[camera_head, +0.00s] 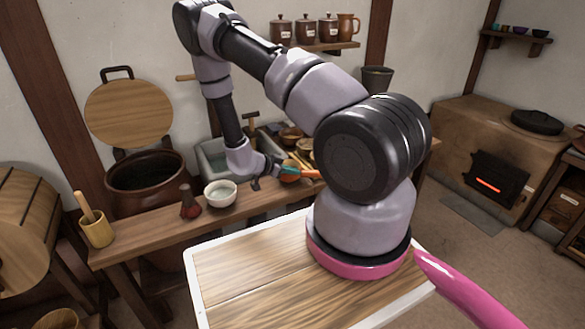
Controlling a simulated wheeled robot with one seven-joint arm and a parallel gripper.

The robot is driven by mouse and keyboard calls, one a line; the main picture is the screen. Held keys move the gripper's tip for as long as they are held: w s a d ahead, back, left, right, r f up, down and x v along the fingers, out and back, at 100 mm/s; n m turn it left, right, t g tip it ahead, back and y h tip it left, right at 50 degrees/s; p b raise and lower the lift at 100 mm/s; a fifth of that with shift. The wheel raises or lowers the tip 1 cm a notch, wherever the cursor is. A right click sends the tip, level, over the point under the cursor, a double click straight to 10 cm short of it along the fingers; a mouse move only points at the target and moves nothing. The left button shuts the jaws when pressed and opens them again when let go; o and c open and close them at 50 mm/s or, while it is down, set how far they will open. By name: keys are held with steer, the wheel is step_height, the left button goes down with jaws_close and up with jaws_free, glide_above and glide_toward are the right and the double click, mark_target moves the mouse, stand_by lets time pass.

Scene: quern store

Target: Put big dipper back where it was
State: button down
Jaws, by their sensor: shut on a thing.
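My gripper (282,171) is in the middle of the view, low over the back of the wooden bench, just right of the grey stone basin. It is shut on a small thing. Teal and orange parts show at its fingers. A brown rounded cup (290,178) shows at the fingertips and looks like the big dipper, but it is small and partly covered, so its handle and tilt cannot be told. Another wooden handle with a dark crosspiece (251,122) stands up behind the basin (212,152).
The bench (140,232) holds a white bowl (220,194), a dark red bottle-like thing (189,203) and a wooden cup with a pestle (96,229). A large dark jar (146,180) stands behind it, its lid (128,112) upright. A shelf of jars (330,46) hangs above. A stove (490,150) glows at right.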

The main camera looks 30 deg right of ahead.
steer(key=shift+f, duration=0.55)
stand_by(0.4)
steer(key=c, duration=1)
jaws_free()
steer(key=shift+o, duration=0.2)
